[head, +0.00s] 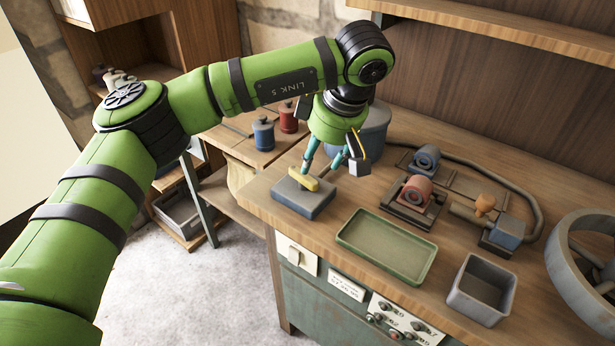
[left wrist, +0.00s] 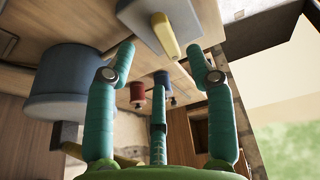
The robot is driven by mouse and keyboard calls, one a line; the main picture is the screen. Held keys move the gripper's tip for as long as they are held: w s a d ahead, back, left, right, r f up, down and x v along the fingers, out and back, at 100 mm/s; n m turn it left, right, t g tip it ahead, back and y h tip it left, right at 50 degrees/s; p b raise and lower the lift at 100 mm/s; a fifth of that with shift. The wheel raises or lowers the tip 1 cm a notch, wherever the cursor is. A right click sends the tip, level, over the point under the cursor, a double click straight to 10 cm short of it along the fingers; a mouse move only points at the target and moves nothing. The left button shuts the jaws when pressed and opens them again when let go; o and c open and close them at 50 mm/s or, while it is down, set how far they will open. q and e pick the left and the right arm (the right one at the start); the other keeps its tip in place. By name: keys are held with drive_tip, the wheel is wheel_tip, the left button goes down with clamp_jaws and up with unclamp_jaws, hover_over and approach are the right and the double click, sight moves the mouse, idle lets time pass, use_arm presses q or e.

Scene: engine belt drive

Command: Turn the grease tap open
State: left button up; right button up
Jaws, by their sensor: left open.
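A yellow bar-shaped handle (head: 304,179) sits on a blue-grey block (head: 304,198) at the workbench's left corner; I take it for the grease tap. My left gripper (head: 320,168) is open just above the block, pointing down, fingers spread. Nothing is held, and I cannot tell whether a finger touches the handle. My right gripper is not in view.
A large blue-grey pot (head: 371,128) stands close behind my left gripper. A green tray (head: 388,246), a grey bin (head: 481,290) and motor-like units (head: 413,199) with a hose stand to the right. Blue (head: 263,134) and red canisters stand on a side table.

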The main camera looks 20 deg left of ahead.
sight(303, 180)
use_arm(q)
drive_tip(key=shift+w+a+r+m+y, duration=0.2)
drive_tip(key=shift+a+m+y, duration=0.25)
drive_tip(key=shift+m, duration=0.15)
drive_tip(key=p+x, duration=0.1)
drive_tip(key=x, duration=0.5)
drive_tip(key=shift+f, duration=0.3)
drive_tip(key=shift+d, duration=0.1)
drive_tip(key=shift+c, duration=0.4)
